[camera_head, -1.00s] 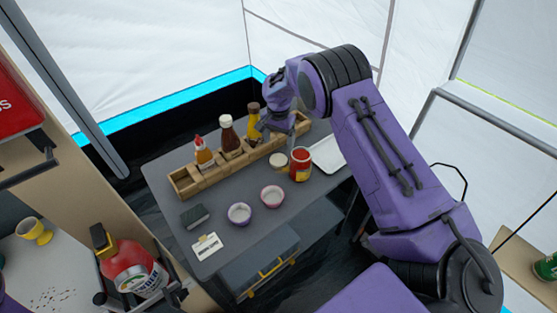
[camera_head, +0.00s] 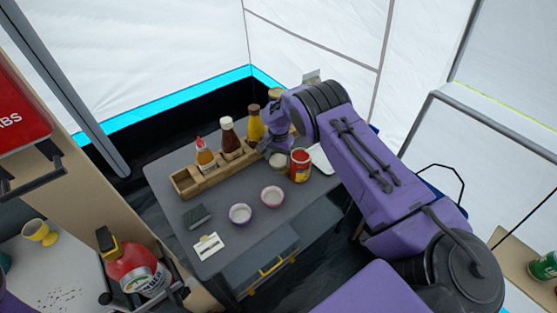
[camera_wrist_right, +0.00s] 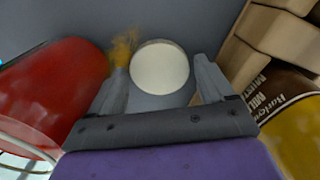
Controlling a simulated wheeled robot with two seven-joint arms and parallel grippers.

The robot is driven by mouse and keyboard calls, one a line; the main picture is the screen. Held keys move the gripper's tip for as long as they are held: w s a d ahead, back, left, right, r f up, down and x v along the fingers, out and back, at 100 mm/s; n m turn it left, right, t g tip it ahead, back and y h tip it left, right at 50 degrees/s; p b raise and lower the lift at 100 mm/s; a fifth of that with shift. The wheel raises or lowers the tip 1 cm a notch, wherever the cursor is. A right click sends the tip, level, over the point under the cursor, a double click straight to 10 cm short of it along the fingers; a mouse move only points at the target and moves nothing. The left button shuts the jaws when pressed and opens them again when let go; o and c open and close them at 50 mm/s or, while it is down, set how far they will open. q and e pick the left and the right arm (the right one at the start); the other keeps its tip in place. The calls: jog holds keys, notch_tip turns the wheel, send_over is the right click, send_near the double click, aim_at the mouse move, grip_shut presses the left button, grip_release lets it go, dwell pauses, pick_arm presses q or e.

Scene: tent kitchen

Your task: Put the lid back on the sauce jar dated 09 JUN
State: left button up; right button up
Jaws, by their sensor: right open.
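An open jar with red contents and a partly yellow label (camera_head: 300,166) stands on the grey table; no date is legible. In the right wrist view a large red rounded surface (camera_wrist_right: 50,95) at the left appears to be this jar. A pale round lid (camera_head: 278,160) is just left of the jar, and it shows as a cream disc in the right wrist view (camera_wrist_right: 160,67). My right gripper (camera_head: 268,148) is low beside the wooden rack. Its open fingers (camera_wrist_right: 160,85) lie either side of the disc; contact cannot be told. My left gripper is not in view.
The wooden rack (camera_head: 185,184) holds several sauce bottles close behind my right gripper. A white tray (camera_head: 320,160) is right of the jar.

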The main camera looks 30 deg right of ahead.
aim_at(278, 161)
jog(key=c, duration=0.8)
jog(key=shift+o, duration=0.2)
jog(key=shift+r, duration=0.55)
jog(key=r, duration=0.2)
jog(key=shift+a+r+b, duration=0.2)
jog(key=shift+r+b, duration=0.1)
jog(key=shift+b, duration=0.1)
jog(key=s+a+r+b, duration=0.3)
jog(key=s+a+r, duration=0.5)
jog(key=a, duration=0.3)
jog(key=shift+r, duration=0.7)
jog(key=shift+a, duration=0.15)
